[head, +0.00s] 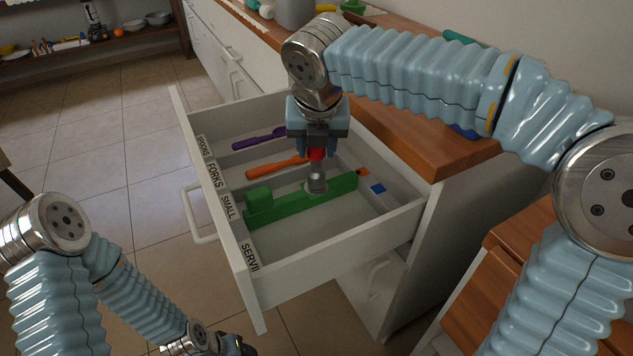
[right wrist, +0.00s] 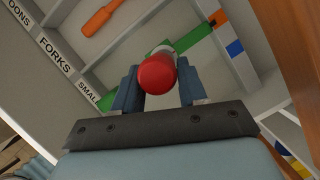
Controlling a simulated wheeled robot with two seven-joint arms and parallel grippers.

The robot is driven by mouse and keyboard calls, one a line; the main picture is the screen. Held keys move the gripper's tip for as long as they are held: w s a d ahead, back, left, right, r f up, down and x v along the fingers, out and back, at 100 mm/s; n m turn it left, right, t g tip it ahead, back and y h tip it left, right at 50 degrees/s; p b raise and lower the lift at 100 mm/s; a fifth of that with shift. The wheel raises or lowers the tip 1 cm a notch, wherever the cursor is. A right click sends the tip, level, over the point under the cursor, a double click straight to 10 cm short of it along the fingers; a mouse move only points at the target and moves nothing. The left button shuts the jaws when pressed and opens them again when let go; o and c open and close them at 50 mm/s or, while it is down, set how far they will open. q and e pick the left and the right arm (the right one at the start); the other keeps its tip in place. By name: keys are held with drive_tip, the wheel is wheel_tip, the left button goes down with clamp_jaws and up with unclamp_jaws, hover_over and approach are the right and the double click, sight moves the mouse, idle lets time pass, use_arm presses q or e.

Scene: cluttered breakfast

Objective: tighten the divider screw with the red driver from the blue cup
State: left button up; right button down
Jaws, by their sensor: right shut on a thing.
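The red driver (head: 317,154) is upright in my right gripper (head: 317,150), which is shut on its red handle. The handle also shows between the fingers in the right wrist view (right wrist: 157,73). The driver's metal lower part (head: 317,181) comes down at the green divider (head: 300,203) in the open drawer (head: 250,292). The screw is hidden under the driver, so I cannot tell whether the tip sits in it. My left gripper (head: 236,346) is low at the bottom edge, dark and partly cut off; its jaws are unclear. I cannot make out the blue cup for certain.
A purple utensil (head: 258,138) and an orange utensil (head: 275,167) lie in the labelled back compartments. A blue block (head: 377,188) is at the drawer's right side. The wooden counter (head: 425,140) edge is close behind my right arm. The front compartment is clear.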

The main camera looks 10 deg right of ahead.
drive_tip(key=shift+f, duration=0.2)
drive_tip(key=c, duration=0.5)
unclamp_jaws()
drive_tip(key=shift+c, duration=0.2)
drive_tip(key=shift+r, duration=0.2)
drive_tip(key=p+v, duration=0.2)
drive_tip(key=v, duration=1.1)
drive_tip(key=shift+s+r+p, duration=0.15)
drive_tip(key=shift+s+p, duration=0.05)
drive_tip(key=shift+p, duration=0.2)
